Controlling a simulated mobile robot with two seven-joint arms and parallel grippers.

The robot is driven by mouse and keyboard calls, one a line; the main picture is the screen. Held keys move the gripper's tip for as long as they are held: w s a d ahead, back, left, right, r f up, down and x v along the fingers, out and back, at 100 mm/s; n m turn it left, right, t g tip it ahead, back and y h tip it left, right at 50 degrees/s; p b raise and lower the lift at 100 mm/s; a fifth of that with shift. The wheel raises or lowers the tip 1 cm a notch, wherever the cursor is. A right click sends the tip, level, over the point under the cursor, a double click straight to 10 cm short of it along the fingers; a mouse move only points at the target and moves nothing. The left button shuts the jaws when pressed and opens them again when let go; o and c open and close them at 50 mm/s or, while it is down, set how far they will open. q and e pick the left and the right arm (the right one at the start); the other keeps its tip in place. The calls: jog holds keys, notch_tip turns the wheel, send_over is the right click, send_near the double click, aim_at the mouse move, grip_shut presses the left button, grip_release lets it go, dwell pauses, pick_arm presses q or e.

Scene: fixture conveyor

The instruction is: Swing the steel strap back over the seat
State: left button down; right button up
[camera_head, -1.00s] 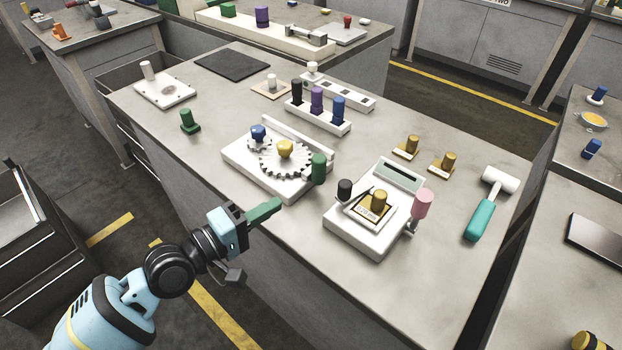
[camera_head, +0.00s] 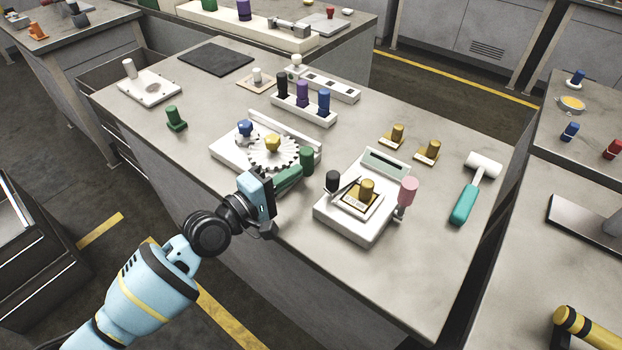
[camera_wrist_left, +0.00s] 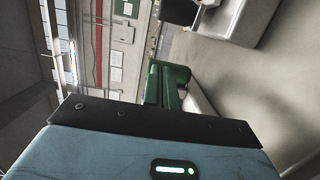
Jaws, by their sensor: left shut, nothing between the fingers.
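A white fixture (camera_head: 342,222) stands near the front edge of the bench in the head view. A gold-knobbed block (camera_head: 367,189) sits on a labelled plate in its seat. A black knob (camera_head: 333,180) stands at the fixture's left corner, and a pink handle (camera_head: 408,190) at its right. A thin grey steel strap (camera_head: 347,187) shows beside the black knob; its exact lie is too small to tell. My left gripper (camera_head: 298,171) is shut and empty, left of the fixture and apart from it. Its green fingers (camera_wrist_left: 166,82) also show in the left wrist view. My right gripper is out of view.
A teal-handled mallet (camera_head: 464,204) lies to the right. Two gold-knobbed plates (camera_head: 426,155) stand behind the white fixture. The bench between fixture and mallet is clear.

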pick_arm(q)
jog(key=d, duration=0.1)
jog(key=d+p, duration=0.1)
jog(key=d, duration=0.1)
jog(key=shift+s+r, duration=0.2)
jog(key=shift+r, duration=0.05)
jog(key=shift+s+d+f+p, duration=0.15)
jog(key=shift+s+d+p, duration=0.25)
jog(key=shift+d+p, duration=0.15)
jog(key=shift+d+f, duration=0.1)
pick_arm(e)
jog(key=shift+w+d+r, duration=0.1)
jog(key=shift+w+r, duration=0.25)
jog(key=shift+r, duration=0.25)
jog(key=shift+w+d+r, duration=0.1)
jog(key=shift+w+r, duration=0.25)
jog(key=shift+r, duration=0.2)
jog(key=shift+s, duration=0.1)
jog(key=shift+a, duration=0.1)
